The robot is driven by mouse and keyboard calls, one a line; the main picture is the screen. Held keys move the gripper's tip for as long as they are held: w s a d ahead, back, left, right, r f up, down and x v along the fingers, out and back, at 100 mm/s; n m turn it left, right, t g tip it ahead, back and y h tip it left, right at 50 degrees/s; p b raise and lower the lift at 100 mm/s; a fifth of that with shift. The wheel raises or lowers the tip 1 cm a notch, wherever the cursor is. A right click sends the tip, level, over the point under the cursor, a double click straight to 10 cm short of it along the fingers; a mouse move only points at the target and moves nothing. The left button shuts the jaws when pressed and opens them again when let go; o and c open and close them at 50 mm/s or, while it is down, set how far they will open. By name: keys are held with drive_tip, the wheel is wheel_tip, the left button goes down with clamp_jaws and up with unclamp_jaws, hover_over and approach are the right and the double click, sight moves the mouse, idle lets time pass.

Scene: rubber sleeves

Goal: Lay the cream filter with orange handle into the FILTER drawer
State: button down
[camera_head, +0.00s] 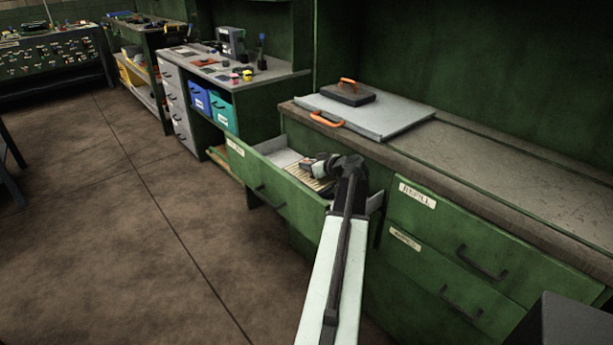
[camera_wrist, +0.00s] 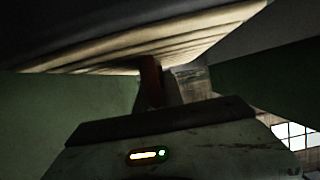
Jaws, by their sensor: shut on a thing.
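The cream filter (camera_head: 308,180) is a pleated panel inside the open green drawer (camera_head: 284,196). My gripper (camera_head: 316,164) is over it and shut on its handle; the arm hides part of the filter. In the wrist view, the cream pleats (camera_wrist: 185,45) fill the top, with a dark orange-brown handle (camera_wrist: 150,80) below them. The drawer has a white label (camera_head: 236,147), too small to read. I cannot tell whether the filter touches the drawer floor.
On the bench, a dark block with an orange handle (camera_head: 347,94) sits on a grey plate (camera_head: 395,118) with its own orange handle. A shut drawer labelled REFILL (camera_head: 450,235) is to the right. The floor at left is clear.

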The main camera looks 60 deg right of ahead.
wheel_tip(320, 180, down, 2)
drive_tip(key=shift+f+b, duration=0.2)
drive_tip(key=shift+b, duration=0.3)
drive_tip(key=shift+r, duration=0.25)
drive_tip(key=shift+f, duration=0.2)
drive_tip(key=c, duration=1.5)
unclamp_jaws()
drive_tip(key=shift+o, duration=0.2)
drive_tip(key=shift+r+p, duration=0.35)
drive_tip(key=shift+p, duration=0.05)
wheel_tip(320, 180, up, 4)
drive_tip(key=p, duration=0.4)
hover_over(328, 185)
drive_tip(key=shift+r, duration=0.15)
